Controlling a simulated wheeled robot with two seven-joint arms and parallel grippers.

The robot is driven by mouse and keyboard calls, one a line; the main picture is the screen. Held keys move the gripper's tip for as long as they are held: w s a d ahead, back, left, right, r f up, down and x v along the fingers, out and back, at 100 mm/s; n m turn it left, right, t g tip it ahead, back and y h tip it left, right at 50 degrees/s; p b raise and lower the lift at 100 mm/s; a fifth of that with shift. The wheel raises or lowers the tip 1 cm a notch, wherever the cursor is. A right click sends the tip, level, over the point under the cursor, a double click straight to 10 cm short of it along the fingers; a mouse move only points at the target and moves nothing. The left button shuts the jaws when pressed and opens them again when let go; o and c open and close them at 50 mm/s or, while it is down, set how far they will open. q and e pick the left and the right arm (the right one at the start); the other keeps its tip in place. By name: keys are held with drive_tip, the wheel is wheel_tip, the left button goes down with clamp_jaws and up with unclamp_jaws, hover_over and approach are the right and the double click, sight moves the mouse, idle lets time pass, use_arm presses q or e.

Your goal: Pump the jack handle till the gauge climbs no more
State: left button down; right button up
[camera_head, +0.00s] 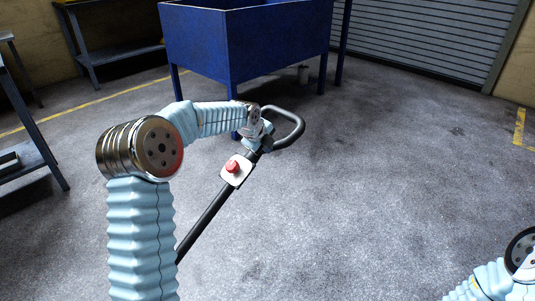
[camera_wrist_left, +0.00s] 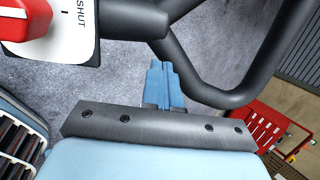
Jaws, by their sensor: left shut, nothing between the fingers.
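The black jack handle (camera_head: 206,222) slants up from the lower left and ends in a loop grip (camera_head: 299,128). A white plate with a red knob (camera_head: 232,167) sits on its shaft. The knob (camera_wrist_left: 22,18) also shows in the left wrist view, beside the lettering "SHUT". My left gripper (camera_head: 264,131) is at the top of the shaft, by the base of the loop. In the left wrist view its blue fingers (camera_wrist_left: 158,66) are together, empty, close to the dark handle bar (camera_wrist_left: 135,17); contact is unclear. The gauge and jack body are not in view. My right gripper is out of view.
A blue bin on legs (camera_head: 240,45) stands behind the handle. Grey workbenches (camera_head: 115,52) are at the left, and a roller shutter (camera_head: 430,35) is at the back. A red slotted object (camera_wrist_left: 270,130) shows in the left wrist view. The floor to the right is clear.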

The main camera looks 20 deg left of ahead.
use_arm(q)
drive_tip(key=shift+v, duration=2.65)
drive_tip(key=shift+a, duration=0.1)
drive_tip(key=shift+f, duration=0.1)
